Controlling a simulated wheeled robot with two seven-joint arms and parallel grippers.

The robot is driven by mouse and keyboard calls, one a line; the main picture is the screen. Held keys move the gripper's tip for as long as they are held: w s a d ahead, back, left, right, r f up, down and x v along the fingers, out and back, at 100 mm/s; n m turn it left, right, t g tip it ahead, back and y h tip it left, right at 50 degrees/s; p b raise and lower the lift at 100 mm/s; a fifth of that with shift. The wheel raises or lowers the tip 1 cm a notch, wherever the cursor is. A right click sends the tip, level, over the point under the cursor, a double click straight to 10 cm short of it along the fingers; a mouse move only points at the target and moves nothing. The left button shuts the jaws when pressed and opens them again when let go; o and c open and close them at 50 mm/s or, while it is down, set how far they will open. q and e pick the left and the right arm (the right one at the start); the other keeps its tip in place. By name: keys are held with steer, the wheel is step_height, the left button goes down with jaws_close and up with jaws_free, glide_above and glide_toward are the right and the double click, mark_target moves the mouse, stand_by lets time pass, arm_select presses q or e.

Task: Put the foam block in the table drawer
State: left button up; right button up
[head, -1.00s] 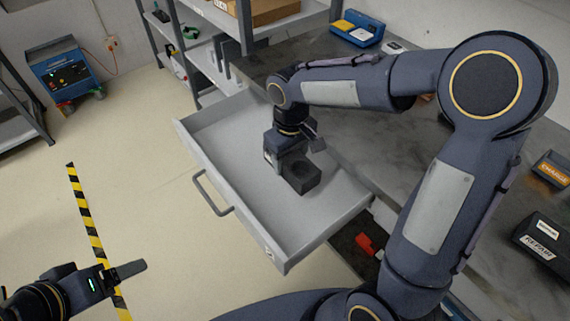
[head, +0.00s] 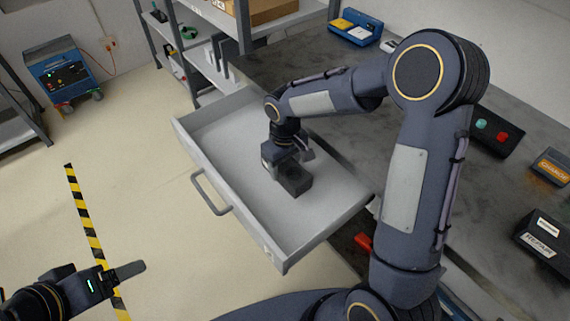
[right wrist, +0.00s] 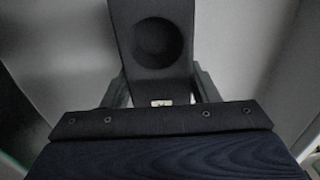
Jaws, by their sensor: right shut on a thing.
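The foam block (head: 296,181) is dark grey with a round recess in its top. It is in the open table drawer (head: 228,143), a light grey drawer pulled out from the table, over its inner floor. My right gripper (head: 288,165) is shut on one end of the block; whether the block touches the drawer floor I cannot tell. In the right wrist view the block (right wrist: 155,40) shows its recess between the fingers. My left gripper (head: 122,275) is at lower left, away from the drawer; its jaw gap is not clear.
The drawer handle (head: 211,194) faces left. The worktop (head: 350,95) holds a blue bin (head: 355,28), a black box with buttons (head: 495,135) and labelled boxes at right. A shelf (head: 210,60) stands behind. The floor at left has a striped tape (head: 84,220).

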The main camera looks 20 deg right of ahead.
mark_target(285, 163)
steer(key=o, duration=1)
steer(key=shift+f, duration=0.1)
steer(key=shift+r, duration=0.7)
step_height(285, 163, up, 11)
steer(key=p, duration=0.2)
steer(key=s+d+r+m+t+y, duration=0.1)
steer(key=s+d+r, duration=0.1)
steer(key=s, duration=0.4)
steer(key=s+d+r+m+t+y, duration=0.1)
steer(key=s+d+r+m, duration=0.15)
steer(key=s, duration=0.35)
steer(key=s+f+m+t+y, duration=0.1)
steer(key=s+f+m+t, duration=0.1)
steer(key=s, duration=0.9)
steer(key=shift+a+f+t+y+b, duration=0.15)
steer(key=shift+a+t+y+b, duration=0.2)
steer(key=shift+t, duration=0.45)
